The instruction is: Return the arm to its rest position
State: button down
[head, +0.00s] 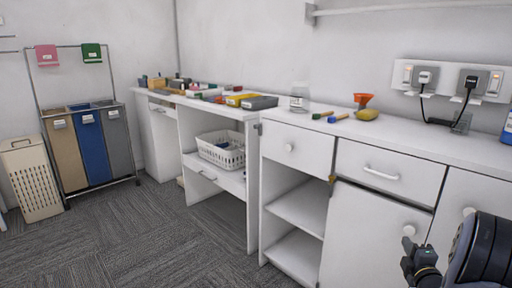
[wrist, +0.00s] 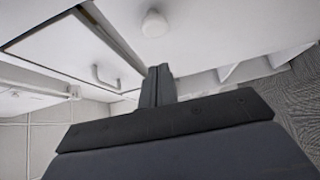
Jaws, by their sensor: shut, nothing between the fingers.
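My gripper shows in the wrist view (wrist: 158,72) with its two dark fingers pressed together and nothing between them. In the head view part of my arm shows at the lower right corner, in front of the white cabinet door (head: 372,240); the fingertips cannot be made out clearly there. In the wrist view a round white knob (wrist: 154,24) lies beyond the fingertips, apart from them as far as I can see.
A white counter (head: 415,137) runs along the wall with a glass jar (head: 299,97), an orange funnel (head: 363,99) and several small items. A white basket (head: 221,150) sits on a shelf. Sorting bins (head: 88,145) and a beige hamper (head: 33,180) stand left. The carpet (head: 150,240) is clear.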

jog(key=s+a+p, duration=0.3)
jog(key=s+a, duration=0.3)
jog(key=s, duration=0.6)
jog(key=w+a+f+n+g+y, duration=0.1)
jog(key=a+f+n+y, duration=0.1)
jog(key=a+n+y, duration=0.4)
jog(key=shift+a+f+n+y+b, duration=0.2)
jog(key=shift+a+n+y+b, duration=0.25)
jog(key=shift+a, duration=1)
jog(key=shift+w+r, duration=0.1)
